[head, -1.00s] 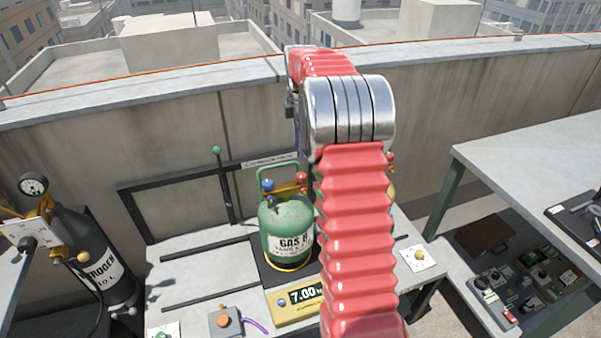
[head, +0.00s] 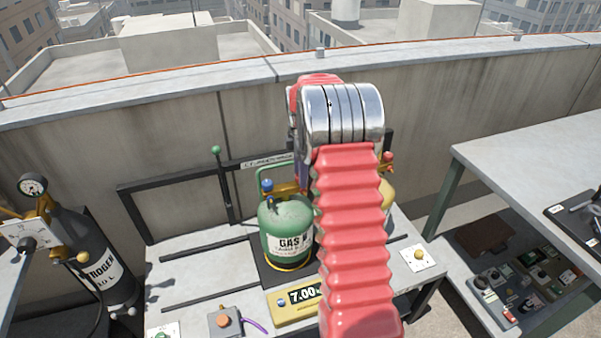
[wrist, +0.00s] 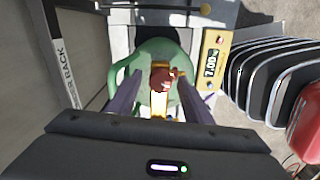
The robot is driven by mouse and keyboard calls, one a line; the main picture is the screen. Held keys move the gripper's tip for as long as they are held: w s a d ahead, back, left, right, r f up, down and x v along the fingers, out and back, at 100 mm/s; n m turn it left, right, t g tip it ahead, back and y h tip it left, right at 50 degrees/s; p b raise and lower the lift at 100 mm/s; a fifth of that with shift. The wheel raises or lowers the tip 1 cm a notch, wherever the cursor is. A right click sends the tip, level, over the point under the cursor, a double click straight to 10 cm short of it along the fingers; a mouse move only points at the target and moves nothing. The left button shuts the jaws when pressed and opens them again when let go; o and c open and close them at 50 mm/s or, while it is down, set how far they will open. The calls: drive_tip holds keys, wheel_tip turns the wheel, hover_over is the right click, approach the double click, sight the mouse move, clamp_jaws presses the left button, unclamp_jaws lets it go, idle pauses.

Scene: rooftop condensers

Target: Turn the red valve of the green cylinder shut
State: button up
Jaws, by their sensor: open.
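The green cylinder (head: 284,222) stands upright on the scale, with a blue valve (head: 267,185) at its top left in the head view. My arm hides its right side and its red valve there. In the wrist view I look down on the green cylinder (wrist: 144,52), and the red valve (wrist: 164,76) lies between the fingers of my gripper (wrist: 160,84). The fingers are open, one on each side of the valve, with a gap on both sides. I cannot tell their height against it.
The yellow scale display (head: 297,299) sits in front of the cylinder. A yellow cylinder (head: 387,193) stands to the right, partly behind my arm. A black rack (head: 180,183) is behind, and a dark nitrogen cylinder (head: 100,262) is at left.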

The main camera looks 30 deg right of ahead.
drive_tip(key=c, duration=1.1)
drive_tip(key=shift+o, duration=0.2)
